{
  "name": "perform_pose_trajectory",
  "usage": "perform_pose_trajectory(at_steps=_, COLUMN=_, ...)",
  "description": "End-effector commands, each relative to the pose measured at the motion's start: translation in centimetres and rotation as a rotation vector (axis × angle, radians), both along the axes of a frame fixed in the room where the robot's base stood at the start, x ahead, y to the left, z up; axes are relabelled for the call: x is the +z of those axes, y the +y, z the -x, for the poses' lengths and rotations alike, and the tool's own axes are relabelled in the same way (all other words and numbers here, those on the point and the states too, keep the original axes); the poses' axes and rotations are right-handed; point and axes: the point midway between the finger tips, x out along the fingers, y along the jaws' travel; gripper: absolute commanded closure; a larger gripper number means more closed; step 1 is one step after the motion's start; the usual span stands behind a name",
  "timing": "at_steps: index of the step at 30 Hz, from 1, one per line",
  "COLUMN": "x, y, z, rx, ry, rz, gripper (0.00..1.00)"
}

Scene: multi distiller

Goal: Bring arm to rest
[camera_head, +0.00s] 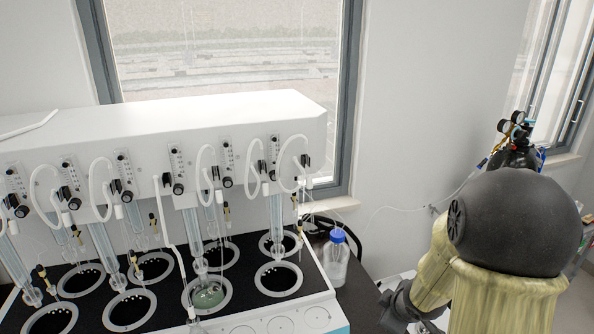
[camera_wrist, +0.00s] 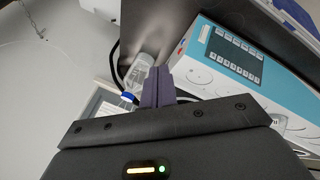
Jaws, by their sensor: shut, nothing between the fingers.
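My arm shows at the right of the head view, with a dark rounded joint and yellowish covered links. Its end is low in that view and mostly hidden. In the wrist view my gripper (camera_wrist: 158,87) is shut, its two dark fingers together and nothing between them. The fingers overlap the view of a clear bottle with a blue cap (camera_wrist: 139,72) and the distiller's light blue front. The multi distiller (camera_head: 165,150) fills the left of the head view, with glass tubes, white hoses and round black wells. One well holds a round flask with greenish contents (camera_head: 208,296).
The blue-capped bottle (camera_head: 336,258) stands just right of the distiller, between it and my arm. A black gas cylinder with gauges (camera_head: 516,150) stands behind my arm at the right. The distiller's keypad panel (camera_wrist: 234,54) shows in the wrist view. The wall is bare between the windows.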

Motion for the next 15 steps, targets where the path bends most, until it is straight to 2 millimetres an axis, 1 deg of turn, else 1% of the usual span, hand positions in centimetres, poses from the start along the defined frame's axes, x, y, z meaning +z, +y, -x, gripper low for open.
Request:
perform_pose_trajectory(at_steps=1, x=0.7, y=0.2, z=0.6, rx=-0.073, ry=0.006, rz=-0.009, gripper=1.00)
perform_pose_trajectory(at_steps=3, x=1.5, y=0.4, z=1.7, rx=-0.190, ry=0.025, rz=-0.033, gripper=1.00)
perform_pose_trajectory(at_steps=5, x=2.0, y=0.7, z=2.7, rx=-0.288, ry=0.045, rz=-0.056, gripper=1.00)
perform_pose_trajectory(at_steps=8, x=2.7, y=1.5, z=4.9, rx=-0.444, ry=0.089, rz=-0.107, gripper=1.00)
perform_pose_trajectory(at_steps=11, x=3.3, y=2.8, z=7.3, rx=-0.594, ry=0.143, rz=-0.169, gripper=1.00)
perform_pose_trajectory(at_steps=15, x=3.9, y=5.0, z=10.6, rx=-0.771, ry=0.227, rz=-0.260, gripper=1.00)
